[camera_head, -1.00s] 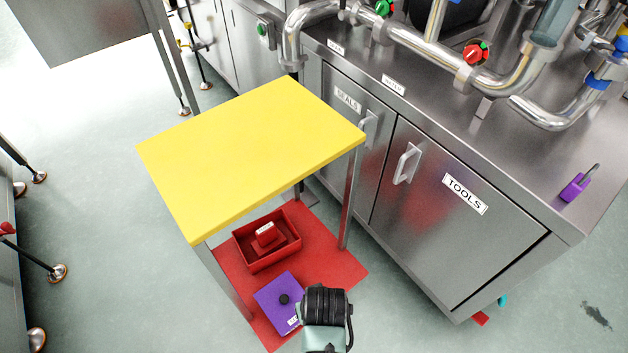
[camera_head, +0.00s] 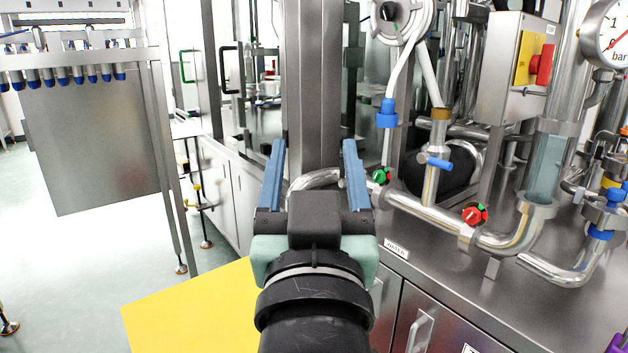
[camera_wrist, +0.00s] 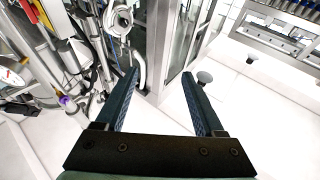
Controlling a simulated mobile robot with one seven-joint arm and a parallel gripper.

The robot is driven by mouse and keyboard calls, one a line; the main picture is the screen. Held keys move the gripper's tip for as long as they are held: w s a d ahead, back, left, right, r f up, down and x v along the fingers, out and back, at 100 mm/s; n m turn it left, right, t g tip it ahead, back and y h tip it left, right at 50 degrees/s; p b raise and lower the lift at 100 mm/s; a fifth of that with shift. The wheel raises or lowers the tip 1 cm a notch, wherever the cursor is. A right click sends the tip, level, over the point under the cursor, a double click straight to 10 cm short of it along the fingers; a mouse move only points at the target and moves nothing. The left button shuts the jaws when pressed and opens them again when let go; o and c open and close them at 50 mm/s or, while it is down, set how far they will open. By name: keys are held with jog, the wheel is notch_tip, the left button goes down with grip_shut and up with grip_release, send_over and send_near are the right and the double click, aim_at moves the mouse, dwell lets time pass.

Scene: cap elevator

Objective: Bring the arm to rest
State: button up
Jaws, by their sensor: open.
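My gripper (camera_head: 313,150) is raised in the middle of the head view, its two blue fingers pointing up and spread apart with nothing between them. In the wrist view the two dark blue fingers (camera_wrist: 160,85) also stand wide apart and empty. My arm hides part of the tabletop and the cabinet front.
The steel bench with pipes (camera_head: 400,210) stands at the right, with a red valve knob (camera_head: 474,215) and a green one (camera_head: 381,176). A pressure gauge (camera_head: 606,38) is at the upper right. A steel rack (camera_head: 95,140) stands at the left, with open floor below it.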

jog(key=s+r+t+b, duration=0.5)
jog(key=s+r+t, duration=0.1)
jog(key=s, duration=0.3)
notch_tip(320, 180, up, 34)
jog(key=p, duration=3.4)
jog(key=shift+s, duration=0.25)
